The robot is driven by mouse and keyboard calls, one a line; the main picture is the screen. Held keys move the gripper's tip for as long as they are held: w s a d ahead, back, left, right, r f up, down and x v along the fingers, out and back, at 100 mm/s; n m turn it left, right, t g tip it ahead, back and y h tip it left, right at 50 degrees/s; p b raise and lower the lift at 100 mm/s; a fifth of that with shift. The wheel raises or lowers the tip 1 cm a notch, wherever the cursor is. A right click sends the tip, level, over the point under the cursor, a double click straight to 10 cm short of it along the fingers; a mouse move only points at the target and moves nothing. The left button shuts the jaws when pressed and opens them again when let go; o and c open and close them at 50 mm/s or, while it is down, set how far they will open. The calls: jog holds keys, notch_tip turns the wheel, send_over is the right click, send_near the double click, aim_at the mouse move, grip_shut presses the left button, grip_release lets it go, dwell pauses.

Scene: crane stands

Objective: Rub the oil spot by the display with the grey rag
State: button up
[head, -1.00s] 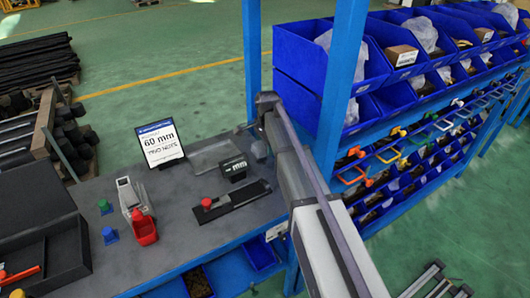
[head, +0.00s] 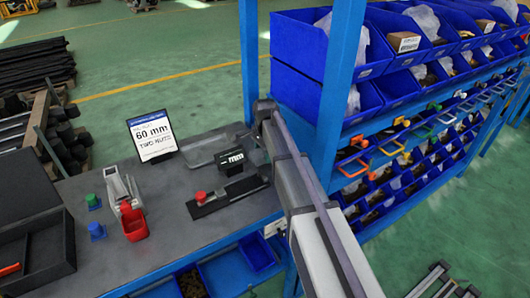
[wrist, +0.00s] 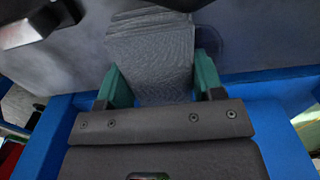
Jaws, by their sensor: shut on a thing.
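In the wrist view my gripper (wrist: 160,82) has its green fingers shut on the grey rag (wrist: 150,50), a ribbed cloth that hangs out beyond the fingertips over the grey bench top. A dark round oil spot (wrist: 228,42) shows on the bench just right of the rag; the rag may cover part of its left edge. In the head view the small black display reading "mm" (head: 231,158) stands on the bench left of my arm. My gripper, the rag and the spot cannot be made out clearly there, behind my arm.
A blue post (head: 341,90) and blue bins (head: 300,45) stand close right of my arm.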

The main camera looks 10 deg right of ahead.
jog(key=shift+w+a+f, duration=0.1)
jog(key=shift+w, duration=0.35)
jog(key=shift+w+a+p, duration=0.1)
jog(key=shift+w+a, duration=0.2)
jog(key=shift+w, duration=0.65)
jog(key=shift+w+a+p, duration=0.1)
jog(key=shift+w+a, duration=0.25)
jog(key=shift+w, duration=0.65)
jog(key=shift+w+a+p, duration=0.1)
jog(key=shift+w+a, duration=0.2)
jog(key=shift+w, duration=0.65)
jog(key=shift+s+d, duration=0.3)
jog(key=shift+s, duration=0.75)
jog(key=shift+s+d, duration=0.35)
jog(key=shift+s, duration=0.75)
jog(key=shift+s+d, duration=0.3)
jog(key=shift+s, duration=0.75)
jog(key=shift+s+d+r, duration=0.1)
jog(key=shift+s+r, duration=0.1)
jog(key=shift+s, duration=0.05)
notch_tip(320, 180, up, 7)
jog(key=p, duration=0.7)
jog(key=shift+w, duration=0.1)
jog(key=shift+r, duration=0.1)
